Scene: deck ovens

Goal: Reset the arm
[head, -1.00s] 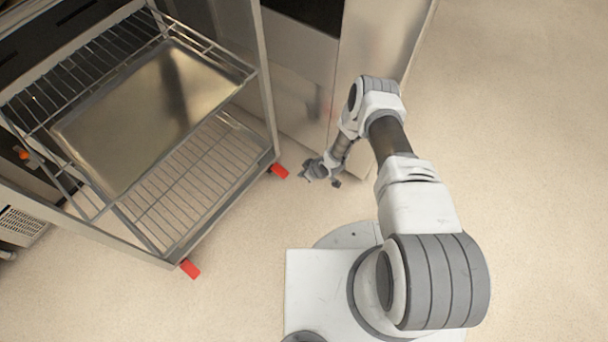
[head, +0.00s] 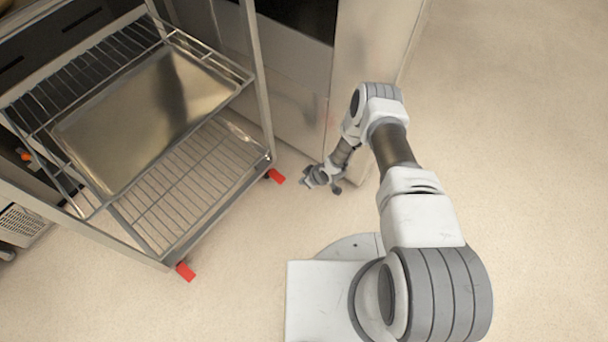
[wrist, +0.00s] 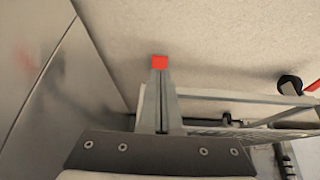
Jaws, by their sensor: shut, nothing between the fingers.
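My gripper (head: 310,180) is low in the head view, beyond my base, between the wire rack and the steel oven side. It is small there. In the wrist view its two grey fingers (wrist: 159,76) lie together, with no gap and nothing held. A red patch sits at their tips in that view; I cannot tell whether it belongs to the fingers or to the rack behind. My arm reaches forward from the lower right of the head view and bends down at the elbow.
A wheeled rack (head: 218,213) with red caster pedals (head: 186,271) stands left of my gripper, holding a metal tray (head: 95,150). A steel oven panel (head: 365,75) stands just behind the gripper. The floor (head: 520,150) to the right is clear.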

